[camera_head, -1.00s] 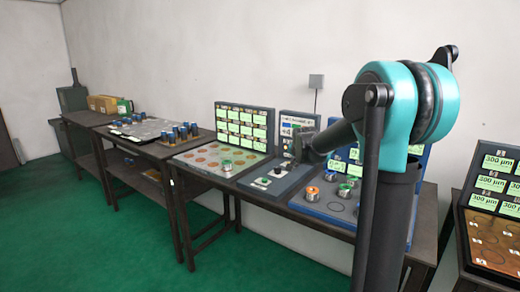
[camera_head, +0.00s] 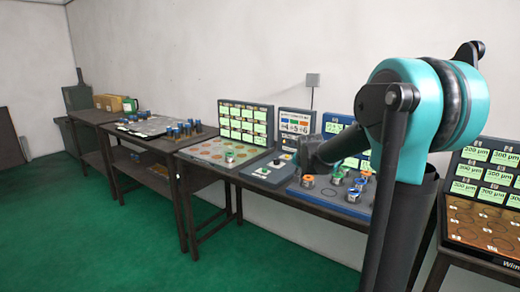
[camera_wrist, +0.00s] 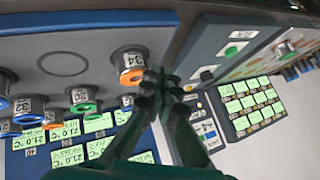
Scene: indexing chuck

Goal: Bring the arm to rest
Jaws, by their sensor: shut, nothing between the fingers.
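My gripper (camera_wrist: 163,82) is shut and empty in the wrist view, its dark fingers together. They show beside an orange-ringed cylinder marked 34 (camera_wrist: 131,65) on the blue-edged panel; whether they touch it cannot be told. In the head view my teal and black arm fills the right side. Its dark forearm reaches left over the middle table, and the gripper (camera_head: 304,156) is small and dark there, near the control box. The orange-ringed cylinder (camera_head: 308,182) stands below it. My arm hides part of the display behind.
Several ringed cylinders, one of them green (camera_head: 338,174), stand on the blue panel close to the forearm. A small control box (camera_head: 269,170) and a display board (camera_head: 246,121) stand to the left. Another board (camera_head: 485,176) is at the right. The green floor (camera_head: 120,235) is clear.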

